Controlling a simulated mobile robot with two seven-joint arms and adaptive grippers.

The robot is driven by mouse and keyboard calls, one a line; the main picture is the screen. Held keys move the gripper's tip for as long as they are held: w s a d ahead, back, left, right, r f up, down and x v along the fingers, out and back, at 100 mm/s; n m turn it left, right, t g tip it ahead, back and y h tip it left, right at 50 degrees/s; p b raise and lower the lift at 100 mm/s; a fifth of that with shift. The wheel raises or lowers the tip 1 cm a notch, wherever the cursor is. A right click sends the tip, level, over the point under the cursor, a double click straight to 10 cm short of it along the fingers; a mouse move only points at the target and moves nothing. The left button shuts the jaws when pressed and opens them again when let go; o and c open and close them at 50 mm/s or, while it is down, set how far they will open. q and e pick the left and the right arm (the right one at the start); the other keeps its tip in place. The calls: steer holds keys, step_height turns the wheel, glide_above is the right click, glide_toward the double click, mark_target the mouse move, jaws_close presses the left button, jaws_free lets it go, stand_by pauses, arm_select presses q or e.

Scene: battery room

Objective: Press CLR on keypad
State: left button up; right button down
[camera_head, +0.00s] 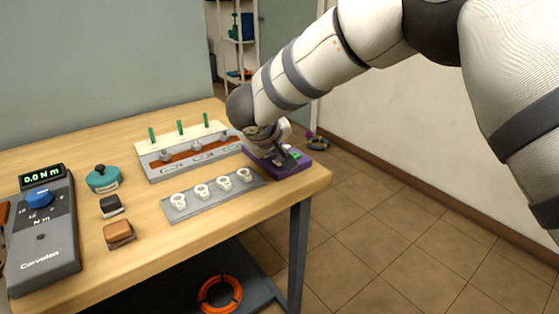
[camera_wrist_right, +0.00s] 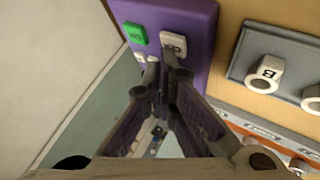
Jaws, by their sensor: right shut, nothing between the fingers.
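The keypad is a purple box (camera_head: 300,167) at the right corner of the table, partly covered by my right gripper in the head view. In the right wrist view the purple box (camera_wrist_right: 200,30) carries a green button (camera_wrist_right: 136,33) and a white button (camera_wrist_right: 173,41) with a dark mark too small to read. Another pale button shows partly behind the fingers. My right gripper (camera_wrist_right: 163,72) is shut and empty, its fingertips over the box close to the white buttons; I cannot tell whether they touch. The right gripper (camera_head: 284,158) also shows in the head view.
A grey strip (camera_head: 220,196) with several white lettered rings lies beside the keypad. Behind it stands a rack (camera_head: 148,150) with green-topped pegs. A torque meter (camera_head: 45,240), a teal knob (camera_head: 103,178) and small blocks (camera_head: 119,233) are at the left. The table edge is near the keypad.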

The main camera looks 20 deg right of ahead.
mark_target(276, 161)
steer(key=shift+f, duration=0.3)
steer(key=shift+r, duration=0.1)
stand_by(0.4)
arm_select(q)
steer(key=shift+w+r, duration=0.15)
steer(key=shift+r, duration=0.05)
arm_select(e)
steer(key=shift+r, duration=0.8)
steer(key=shift+r, duration=0.4)
steer(key=shift+r+p, duration=0.45)
steer(key=shift+r, duration=1.65)
arm_select(q)
steer(key=shift+w+r+t, duration=0.3)
steer(key=shift+w+r, duration=0.05)
steer(key=shift+w, duration=0.05)
